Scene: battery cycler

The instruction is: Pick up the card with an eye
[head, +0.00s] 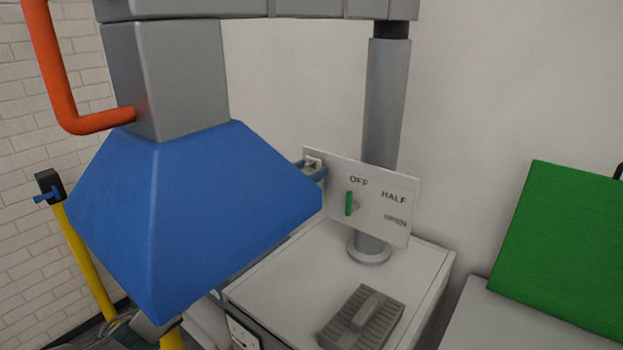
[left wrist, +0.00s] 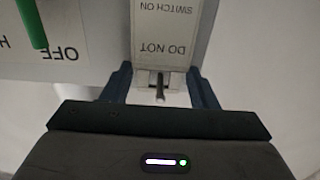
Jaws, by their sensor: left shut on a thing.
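The card (left wrist: 168,38) is white with dark lettering, "DO NOT SWITCH ON", upside down in the left wrist view. My left gripper (left wrist: 160,90) is shut on its near end, with dark blue fingers on either side. A small grey pin shows between the fingers; I cannot tell whether it passes through the card's eye. In the head view, my left gripper (head: 312,170) is at the left edge of the white switch panel (head: 375,213), partly hidden behind the blue hood. The card's face is not readable there. My right gripper is not in view.
A large blue hood (head: 190,215) blocks much of the left. The panel has a green lever (head: 349,203) and the labels OFF and HALF. A grey pedal (head: 361,318) lies on the light cabinet top (head: 290,275). A green board (head: 565,250) stands at right.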

